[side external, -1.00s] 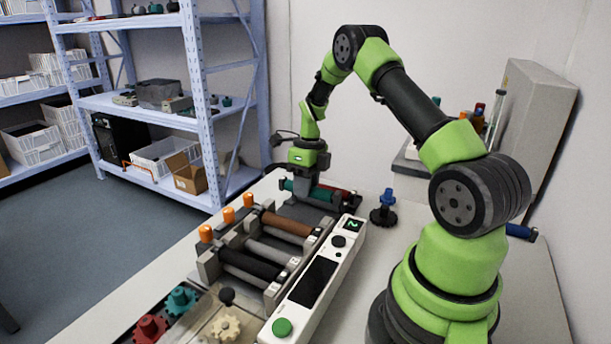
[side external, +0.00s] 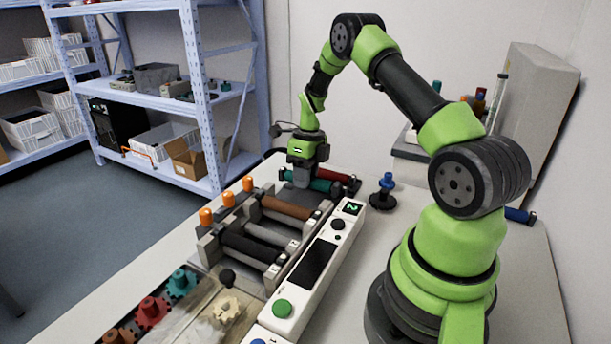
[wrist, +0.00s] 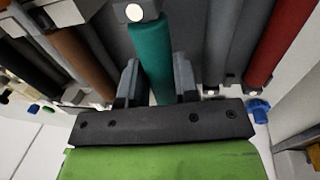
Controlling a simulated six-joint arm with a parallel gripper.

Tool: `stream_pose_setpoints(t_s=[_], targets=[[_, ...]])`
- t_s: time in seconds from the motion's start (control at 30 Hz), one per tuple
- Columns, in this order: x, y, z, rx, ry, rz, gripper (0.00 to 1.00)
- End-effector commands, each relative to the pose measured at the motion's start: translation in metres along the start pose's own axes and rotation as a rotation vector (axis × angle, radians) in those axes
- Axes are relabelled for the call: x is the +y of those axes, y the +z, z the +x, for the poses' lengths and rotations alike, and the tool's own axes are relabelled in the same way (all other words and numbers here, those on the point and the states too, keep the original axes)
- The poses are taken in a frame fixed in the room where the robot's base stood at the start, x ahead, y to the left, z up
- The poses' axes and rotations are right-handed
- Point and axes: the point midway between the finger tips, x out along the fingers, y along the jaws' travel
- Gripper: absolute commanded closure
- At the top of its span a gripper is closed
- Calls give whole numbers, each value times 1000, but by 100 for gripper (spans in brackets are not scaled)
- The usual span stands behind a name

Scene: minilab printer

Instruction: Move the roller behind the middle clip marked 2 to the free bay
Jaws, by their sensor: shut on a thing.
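A teal roller (side external: 321,185) lies in my gripper (side external: 304,176), at the far end of the printer, near a red roller (side external: 335,177). In the wrist view, the two fingers of my gripper (wrist: 157,85) stand on either side of the teal roller (wrist: 152,58), shut on it. The printer bank nearer the camera holds a black roller (side external: 248,246), a grey roller (side external: 268,233) in the middle and a brown roller (side external: 287,207), each with an orange knob. The clip numbers are too small to read. Whether the teal roller touches a support below is hidden.
A white control panel (side external: 300,292) with a green button and a lit "2" runs along the printer's right side. A blue-topped stand (side external: 386,192) is right of the rollers. Red and teal gears (side external: 152,312) lie at the front left.

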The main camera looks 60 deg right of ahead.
Motion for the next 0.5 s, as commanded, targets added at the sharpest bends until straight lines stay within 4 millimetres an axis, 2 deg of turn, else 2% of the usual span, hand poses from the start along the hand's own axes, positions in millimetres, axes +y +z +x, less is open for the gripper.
stream_pose_setpoints(t_s=[0.5], targets=[[-3,0,19,1,1,1,97]])
